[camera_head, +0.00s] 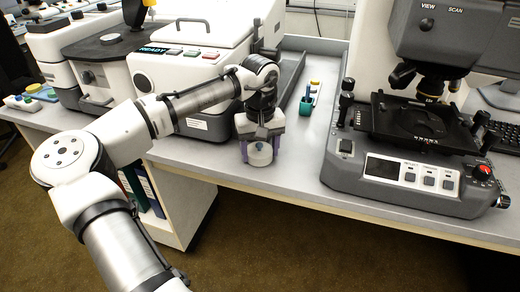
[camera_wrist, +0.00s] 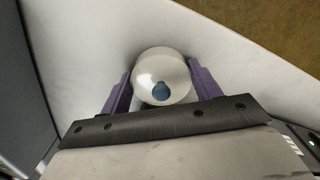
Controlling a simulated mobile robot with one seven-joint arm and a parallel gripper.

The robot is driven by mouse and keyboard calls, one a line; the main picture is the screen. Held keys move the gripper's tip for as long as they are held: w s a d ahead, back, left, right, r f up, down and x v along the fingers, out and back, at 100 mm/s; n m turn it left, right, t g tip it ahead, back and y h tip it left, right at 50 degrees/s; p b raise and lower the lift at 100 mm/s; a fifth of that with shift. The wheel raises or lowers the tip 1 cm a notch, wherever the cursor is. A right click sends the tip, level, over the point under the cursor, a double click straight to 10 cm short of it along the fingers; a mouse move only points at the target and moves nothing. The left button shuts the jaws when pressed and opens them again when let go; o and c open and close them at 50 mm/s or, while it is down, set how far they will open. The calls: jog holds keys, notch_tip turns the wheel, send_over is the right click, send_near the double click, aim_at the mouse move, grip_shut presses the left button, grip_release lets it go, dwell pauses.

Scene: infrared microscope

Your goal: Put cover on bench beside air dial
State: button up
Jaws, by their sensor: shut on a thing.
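The cover, a small pale rounded piece with a dark blue-grey spot on top, is in my gripper (camera_head: 261,146). It shows low between the fingers in the head view (camera_head: 260,157) and from above in the wrist view (camera_wrist: 162,68). My gripper's purple fingers (camera_wrist: 160,90) are shut on its two sides. The gripper points down over the bench (camera_head: 300,185) near its front edge. I cannot tell whether the cover touches the bench. A round dark-centred dial (camera_head: 143,82) is on the white instrument's front, left of my gripper; I cannot tell if it is the air dial.
The white instrument (camera_head: 185,75) reading READY stands behind my arm. A microscope with a black stage (camera_head: 420,122) stands to the right. A small teal holder (camera_head: 307,103) sits behind and right of my gripper. The bench between gripper and microscope is clear. Brown floor (camera_wrist: 270,35) lies beyond the edge.

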aim_at(260, 146)
jog(key=shift+f, duration=0.15)
jog(key=o, duration=0.9)
jog(key=shift+o, duration=0.2)
notch_tip(260, 146, up, 12)
jog(key=shift+p, duration=0.45)
